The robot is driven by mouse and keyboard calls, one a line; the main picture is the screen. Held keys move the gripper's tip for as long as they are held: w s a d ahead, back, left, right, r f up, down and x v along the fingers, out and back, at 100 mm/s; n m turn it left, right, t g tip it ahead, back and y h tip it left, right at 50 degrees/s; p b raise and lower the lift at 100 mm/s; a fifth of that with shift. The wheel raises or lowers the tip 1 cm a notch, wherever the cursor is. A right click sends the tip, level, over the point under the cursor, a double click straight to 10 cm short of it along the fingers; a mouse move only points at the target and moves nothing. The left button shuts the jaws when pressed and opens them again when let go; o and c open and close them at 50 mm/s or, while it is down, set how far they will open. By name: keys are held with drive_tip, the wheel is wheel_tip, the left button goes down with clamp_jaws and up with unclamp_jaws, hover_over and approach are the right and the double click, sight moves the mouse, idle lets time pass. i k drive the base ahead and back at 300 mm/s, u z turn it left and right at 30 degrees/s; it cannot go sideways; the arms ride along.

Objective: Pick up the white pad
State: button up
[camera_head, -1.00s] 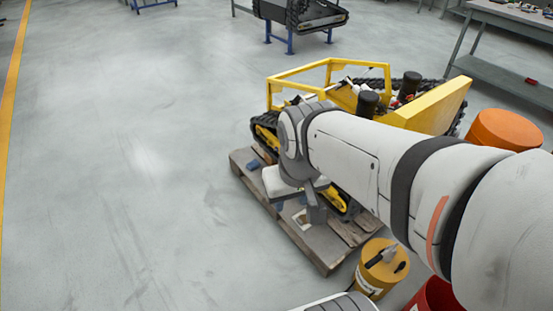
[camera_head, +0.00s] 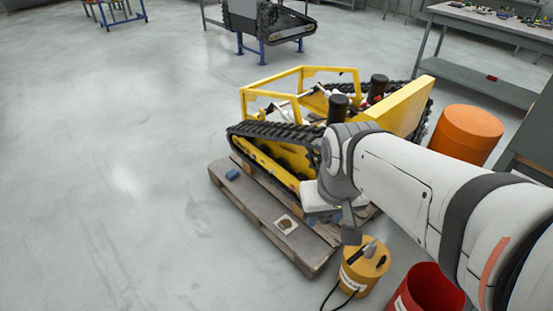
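A small, flat, whitish square with a brown patch in its middle, which looks like the white pad (camera_head: 286,224), lies on the wooden pallet (camera_head: 258,208). It is on the bare near side of the pallet, beside the yellow tracked carrier (camera_head: 262,160). My gripper (camera_head: 350,228) points down to the right of the pad, near the pallet's right corner and apart from the pad. Its grey finger part shows from the side, so I cannot tell whether it is open or shut. My white wrist hides part of the carrier and pallet.
A small blue item (camera_head: 233,174) lies on the pallet's left end. A yellow bucket (camera_head: 364,268) with tools and a cable, a red bucket (camera_head: 428,290) and an orange drum (camera_head: 466,134) stand to the right. The floor at left is clear.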

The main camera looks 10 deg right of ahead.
sight(285, 223)
drive_tip(key=i, duration=1)
drive_tip(key=z, duration=0.1)
